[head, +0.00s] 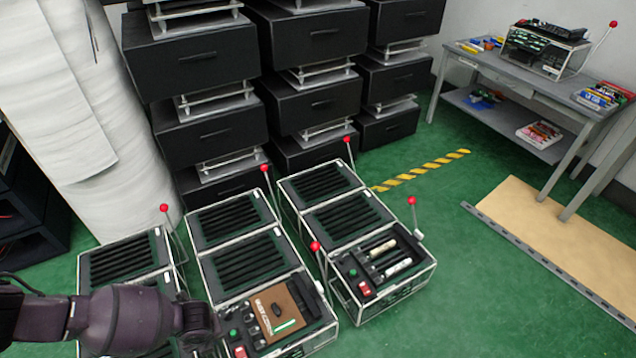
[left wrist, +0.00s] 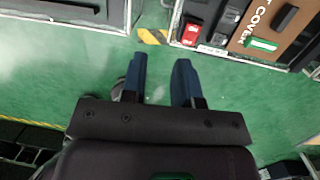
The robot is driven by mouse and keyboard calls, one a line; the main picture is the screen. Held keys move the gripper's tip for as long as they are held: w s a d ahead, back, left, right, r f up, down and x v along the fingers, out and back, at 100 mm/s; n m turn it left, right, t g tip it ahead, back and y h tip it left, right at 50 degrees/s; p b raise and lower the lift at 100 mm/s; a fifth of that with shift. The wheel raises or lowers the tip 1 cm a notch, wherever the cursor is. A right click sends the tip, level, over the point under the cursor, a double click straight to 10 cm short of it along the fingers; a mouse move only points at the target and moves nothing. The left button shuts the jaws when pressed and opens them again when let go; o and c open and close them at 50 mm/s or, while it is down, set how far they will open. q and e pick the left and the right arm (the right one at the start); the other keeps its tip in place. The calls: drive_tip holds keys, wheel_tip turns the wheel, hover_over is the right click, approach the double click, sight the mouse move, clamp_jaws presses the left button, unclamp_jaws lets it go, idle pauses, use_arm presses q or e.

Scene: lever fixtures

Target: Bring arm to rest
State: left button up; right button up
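My left arm (head: 130,318) comes in low from the left in the head view, in front of the left fixture (head: 125,258). Its fingers cannot be made out there. In the left wrist view my left gripper (left wrist: 160,78) has its two blue fingers apart, with only green floor between them. The middle fixture (head: 262,318), with a brown cover panel and a red switch, also shows at the top right of the left wrist view (left wrist: 268,42), apart from the fingers. Its lever (head: 315,247) has a red knob. My right gripper is in neither view.
A right fixture (head: 380,270) has its own red-knobbed lever (head: 411,202). Black drawer units (head: 310,40) stand behind, beside a white wrapped column (head: 70,120). A grey table (head: 520,65) stands at the back right. Green floor is open right of the fixtures, before a tan board (head: 560,240).

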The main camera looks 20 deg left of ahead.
use_arm(q)
drive_tip(key=s+d+r+n+t+h, duration=0.35)
drive_tip(key=s+r+n, duration=0.35)
drive_tip(key=s, duration=0.3)
drive_tip(key=s+d+r+n+t+h, duration=0.1)
drive_tip(key=s+r+n+t, duration=0.15)
drive_tip(key=r, duration=0.65)
drive_tip(key=s+r+n+t+h, duration=0.15)
drive_tip(key=r+n, duration=0.25)
drive_tip(key=r, duration=0.6)
drive_tip(key=d+f+n+t+y, duration=0.1)
drive_tip(key=d+n+t+y, duration=0.15)
drive_tip(key=d+n, duration=0.6)
wheel_tip(320, 180, up, 10)
drive_tip(key=a+n+y+p, duration=0.1)
drive_tip(key=a+n+p, duration=0.1)
drive_tip(key=p, duration=1.4)
drive_tip(key=shift+s+n+t+y, duration=0.3)
drive_tip(key=shift+s+n+y, duration=0.05)
drive_tip(key=shift+n, duration=0.15)
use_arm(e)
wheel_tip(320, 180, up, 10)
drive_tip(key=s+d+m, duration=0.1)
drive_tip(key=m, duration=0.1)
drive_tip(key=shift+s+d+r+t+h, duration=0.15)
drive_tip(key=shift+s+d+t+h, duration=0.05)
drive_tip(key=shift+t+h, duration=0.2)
